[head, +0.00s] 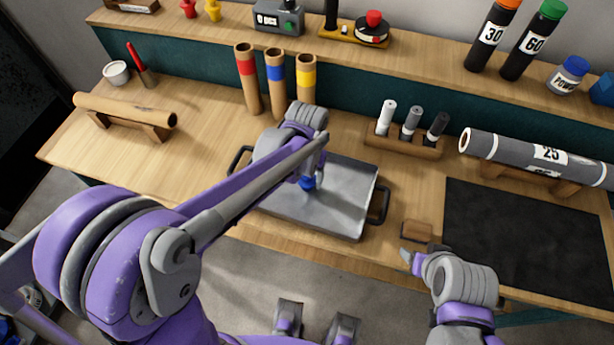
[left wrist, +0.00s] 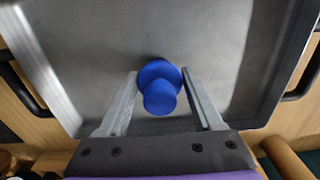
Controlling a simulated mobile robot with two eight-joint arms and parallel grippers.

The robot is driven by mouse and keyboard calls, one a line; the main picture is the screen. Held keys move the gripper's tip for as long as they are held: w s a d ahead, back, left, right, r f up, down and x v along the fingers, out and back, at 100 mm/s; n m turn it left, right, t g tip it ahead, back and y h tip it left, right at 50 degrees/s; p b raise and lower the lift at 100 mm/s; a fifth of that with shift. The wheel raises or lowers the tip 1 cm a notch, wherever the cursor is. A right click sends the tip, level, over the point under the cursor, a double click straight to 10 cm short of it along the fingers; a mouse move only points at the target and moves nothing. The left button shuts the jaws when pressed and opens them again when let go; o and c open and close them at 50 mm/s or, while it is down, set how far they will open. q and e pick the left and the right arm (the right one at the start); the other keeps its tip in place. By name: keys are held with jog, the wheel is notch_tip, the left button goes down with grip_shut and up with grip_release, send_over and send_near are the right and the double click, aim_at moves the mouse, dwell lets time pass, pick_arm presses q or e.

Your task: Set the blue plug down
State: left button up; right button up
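The blue plug (head: 308,184) is over the grey metal tray (head: 340,213) in the head view. In the left wrist view the plug (left wrist: 160,96) has a round knob toward the camera and a wider part beyond it. My left gripper (left wrist: 160,73) has one finger on each side of the wider part, both seeming to touch it, so it looks shut on the plug. In the head view my left gripper (head: 310,178) points down into the tray. Whether the plug's underside touches the tray floor is hidden. My right gripper (head: 408,258) is at the table's front edge; its finger gap is unclear.
A small wooden block (head: 417,231) lies just beyond my right gripper. A black mat (head: 530,235) covers the right. Three banded tubes (head: 276,80) stand behind the tray. A wooden rack (head: 403,140) and a grey roll (head: 535,158) stand back right. The tray floor around the plug is clear.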

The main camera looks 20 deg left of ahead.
pick_arm(q)
jog(key=o, duration=0.3)
jog(key=shift+r, duration=0.1)
notch_tip(320, 180, up, 12)
jog(key=shift+s+r+p, duration=0.1)
jog(key=shift+r+p, duration=0.05)
jog(key=shift+p, duration=0.45)
jog(key=s+a+f+t, duration=0.1)
jog(key=s+a+f, duration=0.1)
jog(key=s, duration=0.2)
jog(key=s+a+f+t, duration=0.2)
jog(key=s, duration=0.3)
jog(key=s+a+f+n+t, duration=0.1)
jog(key=s+a+f+t, duration=0.1)
jog(key=s, duration=0.3)
jog(key=shift+s+a+f, duration=0.25)
jog(key=shift+a, duration=0.1)
